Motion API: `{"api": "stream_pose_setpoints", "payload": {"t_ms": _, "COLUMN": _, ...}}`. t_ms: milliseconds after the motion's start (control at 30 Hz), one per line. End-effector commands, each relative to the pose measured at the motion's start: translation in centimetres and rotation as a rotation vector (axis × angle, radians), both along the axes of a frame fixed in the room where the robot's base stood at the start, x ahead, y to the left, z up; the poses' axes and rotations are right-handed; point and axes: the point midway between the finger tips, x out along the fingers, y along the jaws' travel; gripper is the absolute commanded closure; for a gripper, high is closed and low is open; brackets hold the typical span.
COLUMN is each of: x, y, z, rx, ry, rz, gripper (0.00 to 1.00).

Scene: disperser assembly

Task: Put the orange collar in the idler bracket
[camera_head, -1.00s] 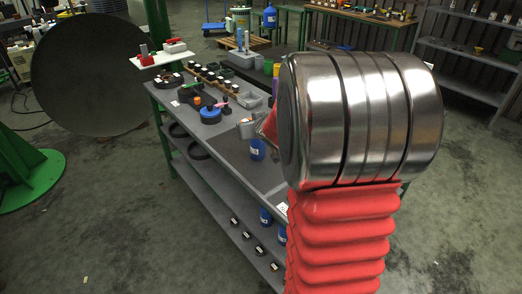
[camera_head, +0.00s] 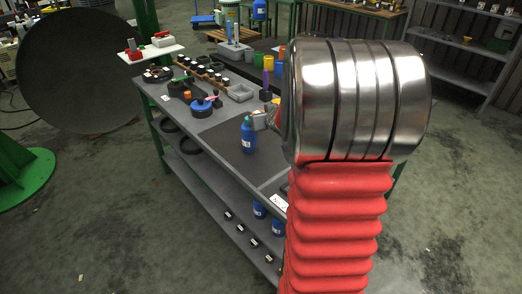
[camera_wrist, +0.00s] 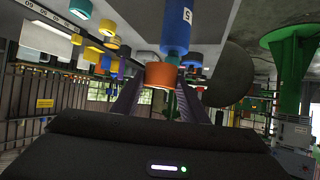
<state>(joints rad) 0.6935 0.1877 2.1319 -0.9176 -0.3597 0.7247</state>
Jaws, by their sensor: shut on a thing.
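In the wrist view the orange collar (camera_wrist: 159,75) sits between the two finger tips of my gripper (camera_wrist: 161,85), which is shut on it. In the head view my gripper (camera_head: 262,120) is above the bench, close by a blue bottle; the collar is not clear there, and my wrist hides part of that area. A dark part (camera_head: 178,88) stands on the bench left of the blue round part and may be the idler bracket; it is too small to be sure.
The blue bottle (camera_head: 248,140) stands upright on the dark mat near my gripper. A blue round part (camera_head: 200,109), a grey bin (camera_head: 240,93) and a purple post (camera_head: 266,85) share the bench (camera_head: 215,130). The mat's left part is clear.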

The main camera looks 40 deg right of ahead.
Motion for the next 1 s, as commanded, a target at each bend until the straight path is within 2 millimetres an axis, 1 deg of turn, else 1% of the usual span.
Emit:
{"api": "stream_pose_setpoints", "payload": {"t_ms": 600, "x": 0.0, "y": 0.0, "z": -10.2, "rx": 0.001, "ry": 0.001, "rz": 0.0, "gripper": 0.95}}
{"api": "stream_pose_setpoints", "payload": {"t_ms": 700, "x": 0.0, "y": -0.1, "z": -11.2, "rx": 0.0, "ry": -0.001, "rz": -0.002, "gripper": 0.95}}
{"api": "stream_pose_setpoints", "payload": {"t_ms": 767, "x": 0.0, "y": -0.1, "z": -11.5, "rx": -0.001, "ry": -0.002, "rz": -0.001, "gripper": 0.95}}
{"api": "stream_pose_setpoints", "payload": {"t_ms": 1000, "x": 0.0, "y": -0.1, "z": -11.5, "rx": -0.002, "ry": -0.002, "rz": 0.0, "gripper": 0.95}}
